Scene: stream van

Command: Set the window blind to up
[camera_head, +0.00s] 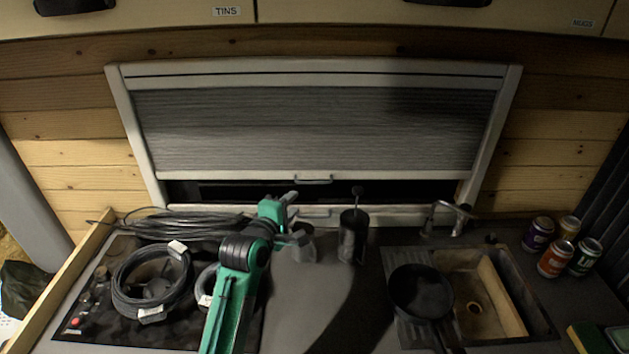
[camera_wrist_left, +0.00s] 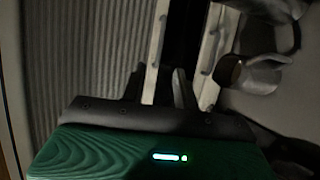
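The grey pleated window blind (camera_head: 310,130) is drawn most of the way down in its pale frame (camera_head: 135,130). Its bottom bar (camera_head: 240,176) carries a small handle (camera_head: 313,179), and a narrow dark strip of window shows below it. A second handle (camera_head: 315,212) is on the pale lower rail. My left gripper (camera_head: 290,203) is in front of the lower part of the window, just left of and below the bar's handle. In the left wrist view, its fingers (camera_wrist_left: 160,78) are apart and empty, and the pleated blind (camera_wrist_left: 85,60) lies at left. My right gripper is not in view.
A dark cylindrical container (camera_head: 353,236) and a metal cup (camera_head: 303,243) stand close to my left gripper. Coiled cables (camera_head: 150,285) lie on the hob at left. A pan (camera_head: 420,291) is beside the sink (camera_head: 487,295), with several cans (camera_head: 556,258) at right.

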